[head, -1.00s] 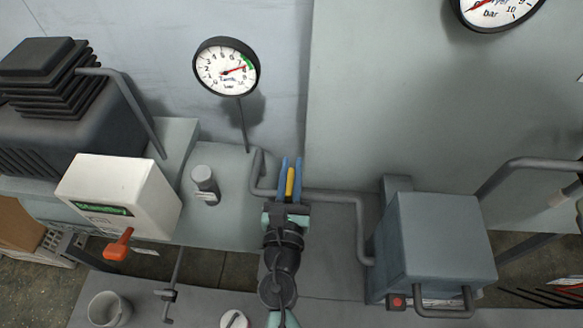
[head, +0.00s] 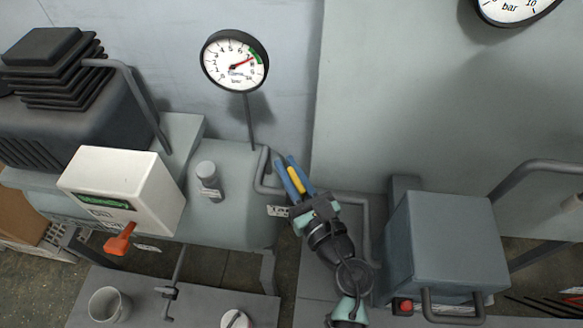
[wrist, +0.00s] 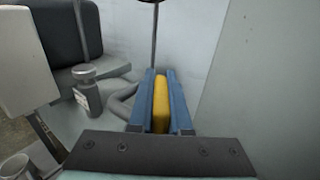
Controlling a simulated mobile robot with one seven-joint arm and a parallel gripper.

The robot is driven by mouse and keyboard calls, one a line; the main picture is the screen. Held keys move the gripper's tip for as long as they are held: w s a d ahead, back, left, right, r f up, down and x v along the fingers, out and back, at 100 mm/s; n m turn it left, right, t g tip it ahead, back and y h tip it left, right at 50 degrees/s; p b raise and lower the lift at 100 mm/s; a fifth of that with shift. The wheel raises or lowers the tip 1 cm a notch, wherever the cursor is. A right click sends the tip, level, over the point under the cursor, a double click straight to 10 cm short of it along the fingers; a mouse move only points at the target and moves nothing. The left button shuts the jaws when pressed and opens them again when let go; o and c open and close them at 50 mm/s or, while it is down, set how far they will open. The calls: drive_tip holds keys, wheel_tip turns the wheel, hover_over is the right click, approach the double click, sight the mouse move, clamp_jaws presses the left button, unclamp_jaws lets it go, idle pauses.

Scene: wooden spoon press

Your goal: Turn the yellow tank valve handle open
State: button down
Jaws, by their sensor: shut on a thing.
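The yellow tank valve handle (head: 297,180) lies between the two blue fingers of my gripper (head: 294,178), next to the grey pipe behind the tank's right end. In the wrist view the yellow handle (wrist: 160,104) fills the gap between the fingers of my gripper (wrist: 161,100). The gripper is shut on it. In the head view the fingers and the handle tilt toward the upper left. The valve body under the handle is hidden by my gripper.
A tank gauge (head: 235,62) stands on a thin stem behind the tank (head: 235,190). A grey pipe (head: 345,200) runs right toward a grey box (head: 447,245). A white box (head: 125,190) with an orange lever (head: 120,240) stands left. A small tag (head: 278,211) shows beside my gripper.

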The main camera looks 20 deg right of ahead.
drive_tip(key=shift+n+y, duration=0.5)
drive_tip(key=shift+y, duration=0.2)
drive_tip(key=shift+a, duration=0.1)
drive_tip(key=c, duration=0.9)
unclamp_jaws()
drive_tip(key=shift+o, duration=0.2)
wheel_tip(320, 180, up, 10)
drive_tip(key=p, duration=0.3)
